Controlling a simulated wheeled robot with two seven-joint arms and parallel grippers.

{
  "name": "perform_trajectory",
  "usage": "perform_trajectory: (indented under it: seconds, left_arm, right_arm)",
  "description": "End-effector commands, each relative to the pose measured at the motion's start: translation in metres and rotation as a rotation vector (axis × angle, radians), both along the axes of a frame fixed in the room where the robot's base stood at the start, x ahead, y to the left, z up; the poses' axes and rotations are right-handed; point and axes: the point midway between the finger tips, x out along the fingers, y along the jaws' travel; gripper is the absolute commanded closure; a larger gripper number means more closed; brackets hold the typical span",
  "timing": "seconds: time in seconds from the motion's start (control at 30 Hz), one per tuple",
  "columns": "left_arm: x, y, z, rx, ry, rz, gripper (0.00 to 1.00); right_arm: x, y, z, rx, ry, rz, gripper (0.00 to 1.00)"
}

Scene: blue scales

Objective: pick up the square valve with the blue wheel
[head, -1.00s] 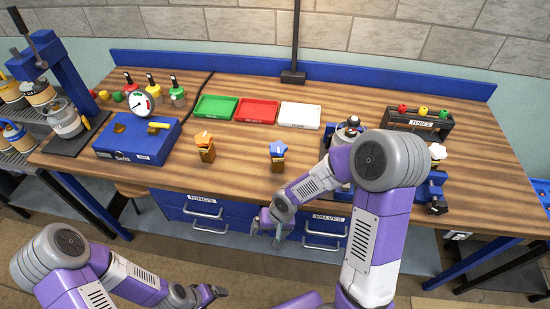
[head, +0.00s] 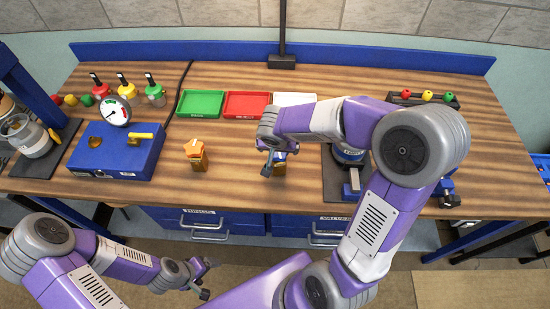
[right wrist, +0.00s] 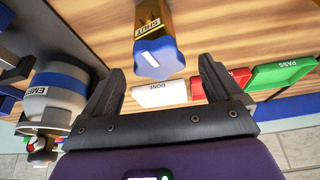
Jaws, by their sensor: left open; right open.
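The square valve with the blue wheel (head: 280,169) stands upright near the front of the bench, partly hidden by my right gripper (head: 271,146). In the right wrist view its blue lobed wheel (right wrist: 158,58) and brass-coloured body (right wrist: 150,18) show. There the wheel appears between the two open fingertips of my right gripper (right wrist: 160,75); I cannot tell whether they touch it. My left gripper (head: 206,278) is open and empty, low in front of the bench.
A similar valve with an orange wheel (head: 195,149) stands to the left. Green (head: 200,104), red (head: 246,105) and white (head: 295,99) trays lie behind. A blue gauge box (head: 115,152) is further left. A dark rack (head: 425,100) stands back right.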

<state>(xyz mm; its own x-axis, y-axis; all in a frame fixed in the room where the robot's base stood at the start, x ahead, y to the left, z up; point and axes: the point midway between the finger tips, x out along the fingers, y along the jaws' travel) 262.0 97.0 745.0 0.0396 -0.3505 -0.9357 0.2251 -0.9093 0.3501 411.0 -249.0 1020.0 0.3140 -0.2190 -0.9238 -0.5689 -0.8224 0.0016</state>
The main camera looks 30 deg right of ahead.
Motion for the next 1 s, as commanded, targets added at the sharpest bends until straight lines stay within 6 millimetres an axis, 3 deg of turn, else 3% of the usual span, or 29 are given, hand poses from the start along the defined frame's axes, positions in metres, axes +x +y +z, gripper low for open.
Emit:
perform_trajectory:
  seconds: [0.33, 0.67, 1.0]
  left_arm:
    - [0.0, 0.0, -0.008, 0.0, 0.0, 0.0, 0.18]
    - [0.0, 0.0, -0.008, 0.0, 0.0, 0.0, 0.18]
    - [0.0, 0.0, -0.008, 0.0, 0.0, 0.0, 0.18]
  right_arm:
    - [0.012, -0.008, -0.047, 0.002, 0.004, 0.0, 0.07]
    - [0.015, -0.01, -0.052, 0.001, 0.0, 0.0, 0.07]
    - [0.015, -0.01, -0.052, 0.001, 0.0, 0.0, 0.6]
